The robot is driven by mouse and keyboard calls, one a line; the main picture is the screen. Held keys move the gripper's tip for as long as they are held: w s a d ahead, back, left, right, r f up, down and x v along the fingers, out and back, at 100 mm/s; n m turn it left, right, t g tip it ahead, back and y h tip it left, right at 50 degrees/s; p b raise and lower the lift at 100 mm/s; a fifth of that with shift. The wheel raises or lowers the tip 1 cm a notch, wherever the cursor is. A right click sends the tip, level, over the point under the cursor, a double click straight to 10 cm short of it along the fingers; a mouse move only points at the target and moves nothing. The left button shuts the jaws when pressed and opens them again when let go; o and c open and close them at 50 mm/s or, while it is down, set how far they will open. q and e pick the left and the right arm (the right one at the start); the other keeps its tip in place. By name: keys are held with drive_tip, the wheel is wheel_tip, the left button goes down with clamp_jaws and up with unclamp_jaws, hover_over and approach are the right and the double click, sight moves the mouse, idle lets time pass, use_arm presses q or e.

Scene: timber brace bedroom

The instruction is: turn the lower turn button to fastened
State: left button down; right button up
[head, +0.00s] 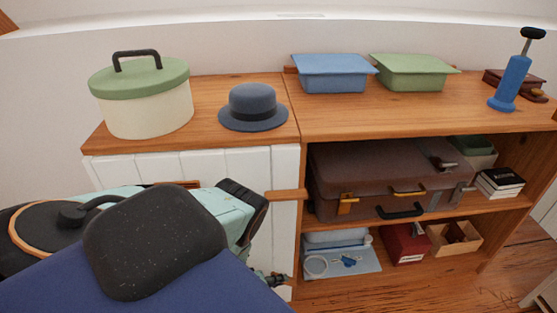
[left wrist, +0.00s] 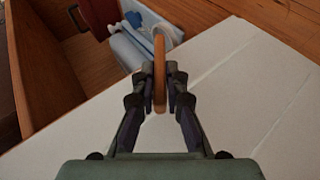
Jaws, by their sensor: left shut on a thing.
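My left gripper (head: 274,279) is low at the right edge of the white cabinet front (head: 240,165), partly hidden behind my own arm. In the left wrist view my left gripper (left wrist: 160,92) has its fingers shut on a wooden turn button (left wrist: 159,62), seen nearly edge-on against the white panel. In the head view this lower button is hidden, and I cannot tell its exact angle. The upper turn button (head: 286,194) is a wooden bar lying level across the right part of the white front. My right gripper is not in view.
Right of the white front are open shelves with a brown suitcase (head: 375,180), a red box (head: 404,243) and a blue tray (head: 342,263). A hat (head: 252,107) and a lidded round box (head: 142,98) stand on top. My arm covers the lower left.

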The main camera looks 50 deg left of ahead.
use_arm(q)
drive_tip(key=c, duration=1.4)
unclamp_jaws()
drive_tip(key=v, duration=1.2)
